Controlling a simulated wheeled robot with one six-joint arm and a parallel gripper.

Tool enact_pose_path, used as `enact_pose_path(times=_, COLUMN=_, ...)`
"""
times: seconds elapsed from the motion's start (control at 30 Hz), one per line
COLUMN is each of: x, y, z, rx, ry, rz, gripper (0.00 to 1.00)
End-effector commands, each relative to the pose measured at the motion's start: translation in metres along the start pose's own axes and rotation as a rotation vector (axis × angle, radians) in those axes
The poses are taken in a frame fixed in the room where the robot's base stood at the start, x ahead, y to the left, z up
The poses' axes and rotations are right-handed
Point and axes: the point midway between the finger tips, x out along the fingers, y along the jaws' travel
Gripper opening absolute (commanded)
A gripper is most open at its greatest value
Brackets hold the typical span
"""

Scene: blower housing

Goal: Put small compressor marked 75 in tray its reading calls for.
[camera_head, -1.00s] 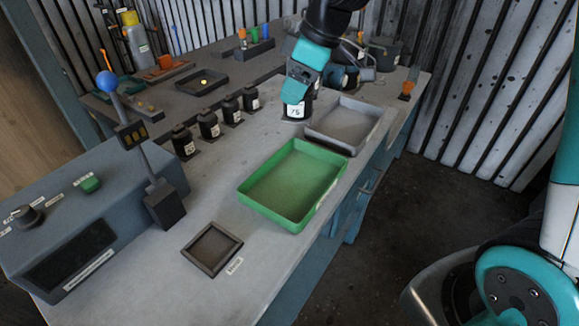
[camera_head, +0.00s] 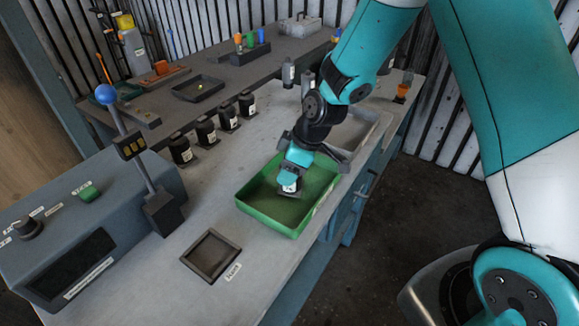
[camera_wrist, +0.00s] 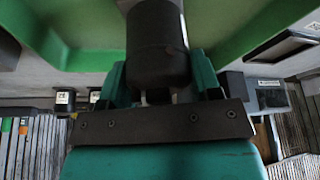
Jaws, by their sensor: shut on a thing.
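My gripper (camera_head: 290,178) is shut on a small black compressor with a white label (camera_head: 289,187), down inside the green tray (camera_head: 262,220). In the wrist view the dark cylinder (camera_wrist: 156,45) sits between the teal fingers, with the green tray (camera_wrist: 90,45) around it. I cannot tell whether the compressor touches the tray floor. The label's number is too small to read now. The grey tray (camera_head: 372,138) stands behind the green one, partly hidden by my arm.
Several black labelled compressors (camera_head: 205,131) stand in a row left of the green tray. A small dark square plate (camera_head: 211,255) lies in front. A blue-grey console with a blue-knobbed lever (camera_head: 107,94) and a green button (camera_head: 89,191) is at the left.

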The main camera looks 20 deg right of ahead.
Motion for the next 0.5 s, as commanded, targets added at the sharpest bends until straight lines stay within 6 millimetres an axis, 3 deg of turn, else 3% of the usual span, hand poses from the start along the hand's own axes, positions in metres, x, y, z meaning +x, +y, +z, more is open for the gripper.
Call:
enact_pose_path(times=0.43, x=0.0078, y=0.0008, z=0.0029, rx=-0.001, ry=0.002, rz=0.003, gripper=0.15)
enact_pose_path(times=0.47, x=0.0069, y=0.0005, z=0.003, rx=0.0, ry=0.001, rz=0.002, gripper=0.65)
enact_pose_path(times=0.5, x=0.0066, y=0.0005, z=0.0029, rx=0.0, ry=0.001, rz=0.002, gripper=0.74)
